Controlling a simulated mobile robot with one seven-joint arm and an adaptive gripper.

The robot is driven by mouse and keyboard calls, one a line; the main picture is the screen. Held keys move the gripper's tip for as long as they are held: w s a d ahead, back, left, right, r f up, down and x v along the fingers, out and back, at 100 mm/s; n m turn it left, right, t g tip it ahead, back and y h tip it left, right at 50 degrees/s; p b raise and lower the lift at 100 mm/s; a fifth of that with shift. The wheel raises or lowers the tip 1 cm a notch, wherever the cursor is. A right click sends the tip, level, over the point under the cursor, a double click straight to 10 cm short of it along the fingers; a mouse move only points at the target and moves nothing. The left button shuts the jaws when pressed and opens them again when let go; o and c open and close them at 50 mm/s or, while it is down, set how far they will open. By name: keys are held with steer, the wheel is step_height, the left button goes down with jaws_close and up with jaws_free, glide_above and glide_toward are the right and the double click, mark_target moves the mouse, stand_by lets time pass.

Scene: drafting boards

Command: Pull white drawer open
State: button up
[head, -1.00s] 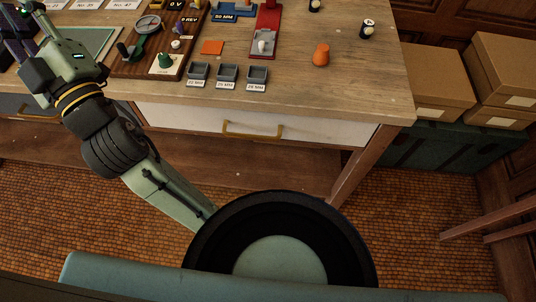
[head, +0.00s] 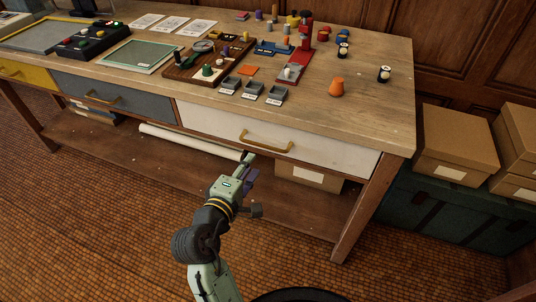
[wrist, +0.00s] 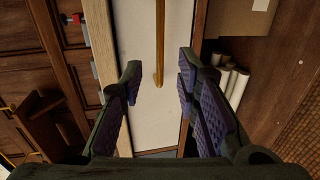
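The white drawer (head: 318,149) is shut in the front of the wooden table, at its right end. Its brass handle (head: 266,142) runs along the middle of the drawer front. In the head view my gripper (head: 247,168) is just below and left of the handle, in front of the table. In the wrist view the white drawer front (wrist: 140,110) fills the middle, with the brass handle (wrist: 159,45) running down from the top edge.
The table top (head: 370,110) carries small parts and trays. A grey drawer (head: 120,97) and a yellow drawer (head: 28,73) are to the left. A box (head: 308,178) and a white roll (head: 190,141) lie on the lower shelf. Cartons (head: 455,145) stand at the right.

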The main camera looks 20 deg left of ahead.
mark_target(264, 146)
steer(key=p+x, duration=0.1)
steer(key=x, duration=0.9)
steer(key=shift+w+p, duration=0.3)
steer(key=shift+w, duration=0.1)
steer(key=shift+c, duration=0.3)
jaws_close()
